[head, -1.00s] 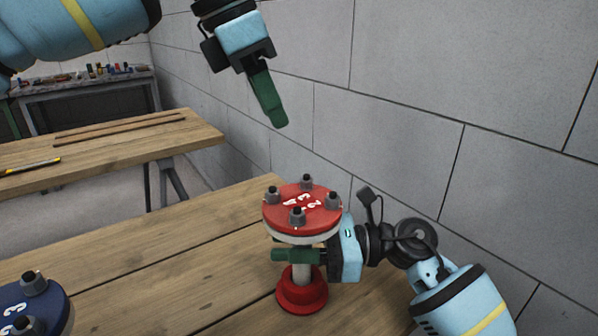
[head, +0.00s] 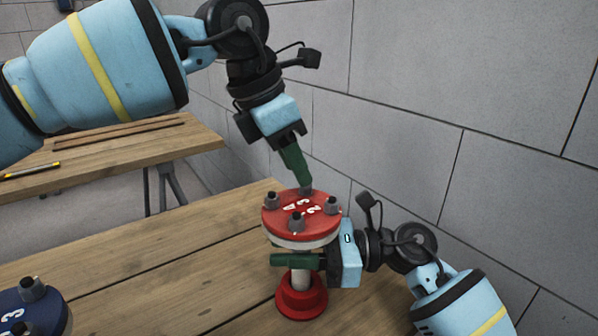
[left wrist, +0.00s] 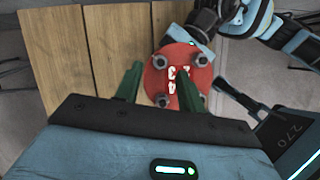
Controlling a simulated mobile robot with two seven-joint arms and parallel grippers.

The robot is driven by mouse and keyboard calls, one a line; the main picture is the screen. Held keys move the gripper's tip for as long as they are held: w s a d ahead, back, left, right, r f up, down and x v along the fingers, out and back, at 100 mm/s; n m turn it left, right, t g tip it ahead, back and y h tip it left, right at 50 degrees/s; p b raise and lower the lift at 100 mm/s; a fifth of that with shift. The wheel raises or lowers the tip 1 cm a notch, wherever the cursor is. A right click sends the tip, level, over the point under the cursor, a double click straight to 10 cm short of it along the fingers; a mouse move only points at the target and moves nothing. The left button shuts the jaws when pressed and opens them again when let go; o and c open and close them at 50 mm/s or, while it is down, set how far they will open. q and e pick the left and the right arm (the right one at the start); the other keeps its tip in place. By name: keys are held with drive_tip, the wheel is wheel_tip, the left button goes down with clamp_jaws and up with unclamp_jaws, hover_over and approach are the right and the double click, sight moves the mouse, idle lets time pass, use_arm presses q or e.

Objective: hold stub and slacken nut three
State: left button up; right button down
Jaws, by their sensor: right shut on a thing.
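The stub (head: 301,278) is a pale upright pipe with a red foot on the bench and a round red flange (head: 290,213) on top. The flange bears white numerals and several grey nuts, including a left nut (head: 271,201), a front nut (head: 296,221) and a right nut (head: 331,205). My right gripper (head: 297,260) is shut on the stub below the flange. My left gripper (head: 299,178) points down over the far nut (head: 306,188). In the left wrist view its green fingers (left wrist: 158,72) are apart, with a nut (left wrist: 160,62) between their tips. I cannot tell if they touch it.
A blue flange (head: 30,305) with nuts stands at the lower left of the wooden bench (head: 180,262). A grey block wall (head: 420,90) rises close behind and to the right. A second wooden table (head: 110,150) stands further back. The bench between the flanges is clear.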

use_arm(q)
drive_tip(key=shift+x, duration=1.3)
drive_tip(key=shift+c, duration=0.3)
clamp_jaws()
